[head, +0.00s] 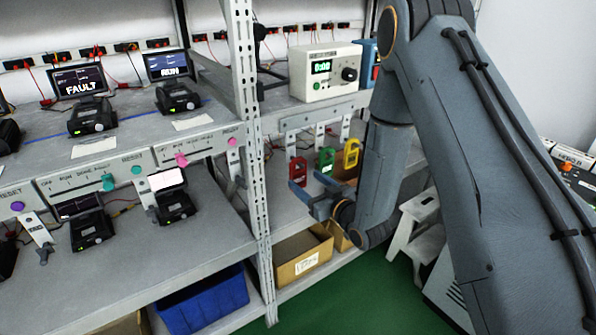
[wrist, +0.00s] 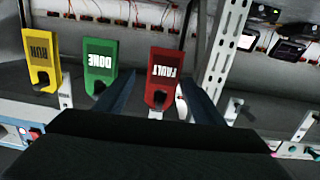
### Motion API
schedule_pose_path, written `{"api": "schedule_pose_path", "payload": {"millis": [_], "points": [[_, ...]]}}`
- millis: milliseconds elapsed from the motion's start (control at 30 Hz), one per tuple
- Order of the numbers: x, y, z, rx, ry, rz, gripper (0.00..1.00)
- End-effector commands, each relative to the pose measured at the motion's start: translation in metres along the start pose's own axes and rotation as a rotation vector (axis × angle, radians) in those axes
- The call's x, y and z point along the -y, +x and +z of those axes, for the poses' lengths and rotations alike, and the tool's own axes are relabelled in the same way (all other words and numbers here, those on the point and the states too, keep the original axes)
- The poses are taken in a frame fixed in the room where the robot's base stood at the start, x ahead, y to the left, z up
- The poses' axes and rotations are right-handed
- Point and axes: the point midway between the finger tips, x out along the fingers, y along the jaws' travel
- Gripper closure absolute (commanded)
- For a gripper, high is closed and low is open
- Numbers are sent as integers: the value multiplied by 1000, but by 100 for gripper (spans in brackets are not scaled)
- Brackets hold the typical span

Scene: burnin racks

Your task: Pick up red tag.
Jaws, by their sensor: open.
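The red tag (head: 298,171), which reads FAULT in the wrist view (wrist: 165,76), hangs from a hook on the right-hand rack. A green DONE tag (head: 325,160) and a yellow tag (head: 351,153) hang beside it; they also show in the wrist view as green (wrist: 109,64) and yellow (wrist: 42,58). My gripper (head: 308,194) is open just in front of and below the red tag. In the wrist view its two fingers (wrist: 160,103) point at the red tag, which shows between them. I cannot tell whether they touch it.
A perforated rack post (head: 249,120) stands left of the tags. A cream meter box (head: 325,72) sits on the shelf above. Cardboard bins (head: 302,256) and a blue bin (head: 205,300) lie low down. A white step stool (head: 418,225) stands right of my gripper.

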Motion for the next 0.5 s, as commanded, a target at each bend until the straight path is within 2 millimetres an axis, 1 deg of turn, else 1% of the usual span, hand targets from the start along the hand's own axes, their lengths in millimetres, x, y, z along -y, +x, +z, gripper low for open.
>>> {"api": "schedule_pose_path", "payload": {"millis": [33, 100, 233, 500], "points": [[4, 0, 3, -25, 5, -11, 38], [8, 0, 2, -56, 9, -22, 38], [10, 5, 0, -82, 12, -30, 38], [10, 31, -2, -82, 12, -29, 38]]}}
